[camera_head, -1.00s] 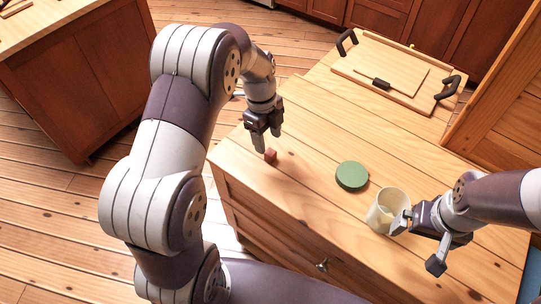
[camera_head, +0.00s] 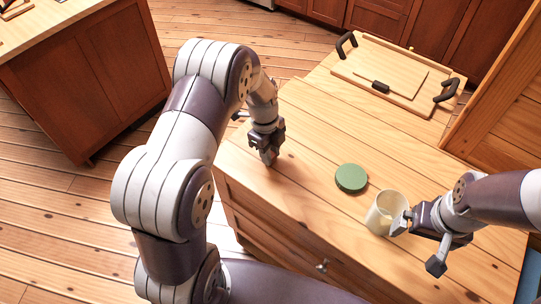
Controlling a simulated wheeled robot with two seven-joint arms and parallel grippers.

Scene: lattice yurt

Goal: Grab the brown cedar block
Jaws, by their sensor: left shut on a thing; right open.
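The brown cedar block (camera_head: 275,155) is small and reddish-brown, near the left edge of the wooden dresser top. My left gripper (camera_head: 270,158) points down and is shut on it, with the fingers hiding most of the block. The block is at or very near the wood surface; I cannot tell whether it is lifted. My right gripper (camera_head: 420,246) is open at the right, beside a cream cup, with one finger near the cup's rim.
The cream cup (camera_head: 383,214) stands upright near the front right. A round green lid (camera_head: 351,179) lies left of and behind it. A wooden tray (camera_head: 425,101) with black handles sits at the back. The middle of the dresser top (camera_head: 310,130) is clear.

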